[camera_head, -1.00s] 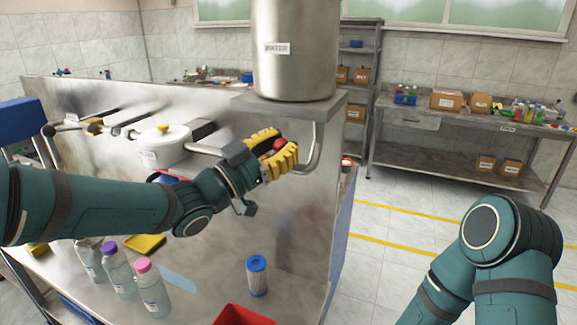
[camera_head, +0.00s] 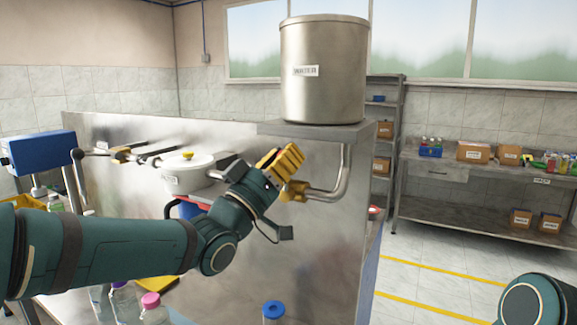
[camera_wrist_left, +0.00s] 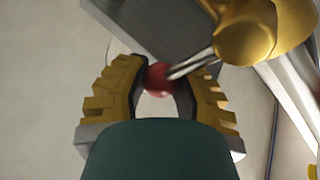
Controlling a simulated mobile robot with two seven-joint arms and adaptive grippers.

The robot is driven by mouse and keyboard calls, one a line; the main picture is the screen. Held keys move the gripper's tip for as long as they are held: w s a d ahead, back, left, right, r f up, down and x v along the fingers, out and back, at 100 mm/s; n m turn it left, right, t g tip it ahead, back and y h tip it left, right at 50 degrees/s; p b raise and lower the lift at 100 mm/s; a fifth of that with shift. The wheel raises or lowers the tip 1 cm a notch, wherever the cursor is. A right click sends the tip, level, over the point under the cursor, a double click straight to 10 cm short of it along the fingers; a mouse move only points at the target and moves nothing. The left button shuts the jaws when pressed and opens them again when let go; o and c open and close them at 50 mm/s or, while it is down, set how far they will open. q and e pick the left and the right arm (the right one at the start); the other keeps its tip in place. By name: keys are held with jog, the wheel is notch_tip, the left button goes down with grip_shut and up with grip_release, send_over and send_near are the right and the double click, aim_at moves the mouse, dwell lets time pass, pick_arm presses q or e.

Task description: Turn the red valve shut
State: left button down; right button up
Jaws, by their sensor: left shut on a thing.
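The red valve's round knob (camera_wrist_left: 159,78) sits between the two yellow-padded fingers in the left wrist view, on a thin metal lever. The lever runs to the brass valve body (camera_wrist_left: 248,32), which also shows in the head view (camera_head: 295,191) on the pipe (camera_head: 345,178) below the steel water tank (camera_head: 323,80). My left gripper (camera_head: 281,166) is shut on the knob, its fingers tilted up and to the right, just above and left of the brass body. The fingers hide the knob in the head view. My right gripper is out of view.
A white lidded pot (camera_head: 186,175) stands left of my left gripper. The tank rests on a bracket shelf (camera_head: 310,130) close above the gripper. Bottles and a blue-capped container (camera_head: 273,310) stand below. Clear floor lies to the right.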

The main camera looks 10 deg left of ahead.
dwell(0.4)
pick_arm(q)
jog(key=c, duration=0.7)
grip_release()
jog(key=shift+a, duration=0.1)
jog(key=shift+f, duration=0.1)
jog(key=v, duration=1.2)
